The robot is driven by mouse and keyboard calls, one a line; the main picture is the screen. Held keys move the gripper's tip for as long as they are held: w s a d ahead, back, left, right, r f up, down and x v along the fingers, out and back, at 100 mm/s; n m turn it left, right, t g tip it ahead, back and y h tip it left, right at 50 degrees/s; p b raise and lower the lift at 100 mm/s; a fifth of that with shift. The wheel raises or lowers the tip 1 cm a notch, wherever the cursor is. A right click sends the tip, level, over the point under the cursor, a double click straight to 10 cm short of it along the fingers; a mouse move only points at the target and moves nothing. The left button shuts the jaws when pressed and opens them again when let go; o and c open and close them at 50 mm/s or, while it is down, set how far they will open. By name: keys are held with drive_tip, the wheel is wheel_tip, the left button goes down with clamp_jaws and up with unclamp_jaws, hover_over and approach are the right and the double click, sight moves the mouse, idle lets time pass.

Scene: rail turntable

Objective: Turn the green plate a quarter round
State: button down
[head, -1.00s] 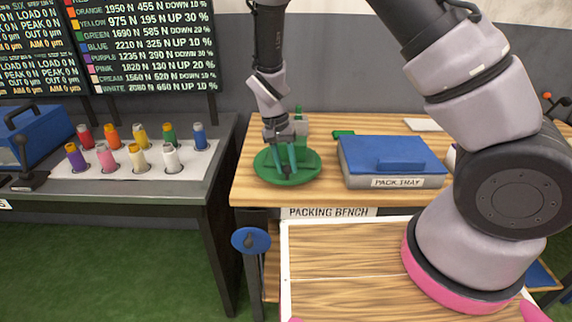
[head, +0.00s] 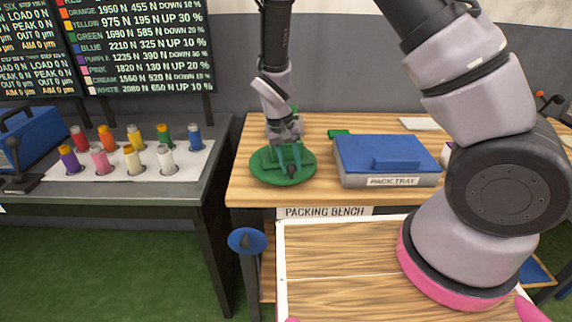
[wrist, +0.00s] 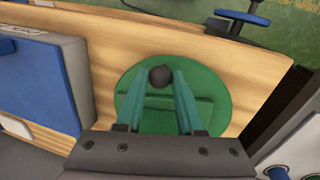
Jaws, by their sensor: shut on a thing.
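The green plate (head: 262,172) is a round disc lying on the left part of the packing bench. It also shows in the wrist view (wrist: 206,122), with raised green parts on its face. My gripper (head: 288,168) reaches down over the plate. In the wrist view my gripper (wrist: 161,77) has its two teal fingers shut on a dark round knob (wrist: 160,76) near the plate's edge. The fingers hide part of the plate. In the head view the knob is small and partly covered by the fingers.
The blue-lidded pack tray (head: 385,160) stands right of the plate on the packing bench (head: 240,195), with a gap between. A small green piece (head: 338,132) lies behind the tray. Several coloured spools (head: 134,135) stand on the left table. A blue disc on a post (head: 247,240) stands in front.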

drive_tip(key=shift+w+d+n+t, duration=0.2)
drive_tip(key=shift+w+d+n, duration=0.05)
drive_tip(key=shift+d+n, duration=0.55)
drive_tip(key=shift+w+d+n+t, duration=0.25)
drive_tip(key=shift+d+n, duration=0.3)
drive_tip(key=shift+n, duration=0.35)
drive_tip(key=shift+w+d+n+t, duration=0.15)
drive_tip(key=shift+w+d+n, duration=0.45)
drive_tip(key=shift+n, duration=0.35)
drive_tip(key=shift+w+d+n+t, duration=0.1)
drive_tip(key=shift+w+d+n, duration=0.3)
drive_tip(key=shift+d+n, duration=0.4)
drive_tip(key=shift+w+d+n+y, duration=0.35)
drive_tip(key=shift+w+n, duration=0.3)
drive_tip(key=shift+n, duration=0.4)
drive_tip(key=shift+w+d+n+y, duration=0.15)
drive_tip(key=shift+w+d+n, duration=0.25)
drive_tip(key=shift+w+n, duration=0.45)
drive_tip(key=shift+w+d+n+t+y, duration=0.2)
drive_tip(key=shift+w+n, duration=0.45)
drive_tip(key=shift+n, duration=0.4)
drive_tip(key=shift+w+d+n+t+y, duration=0.1)
drive_tip(key=shift+w+n+t, duration=0.1)
drive_tip(key=shift+w+n, duration=0.6)
drive_tip(key=shift+s+n, duration=0.1)
drive_tip(key=shift+n, duration=0.2)
drive_tip(key=c, duration=0.5)
unclamp_jaws()
drive_tip(key=shift+c, duration=0.2)
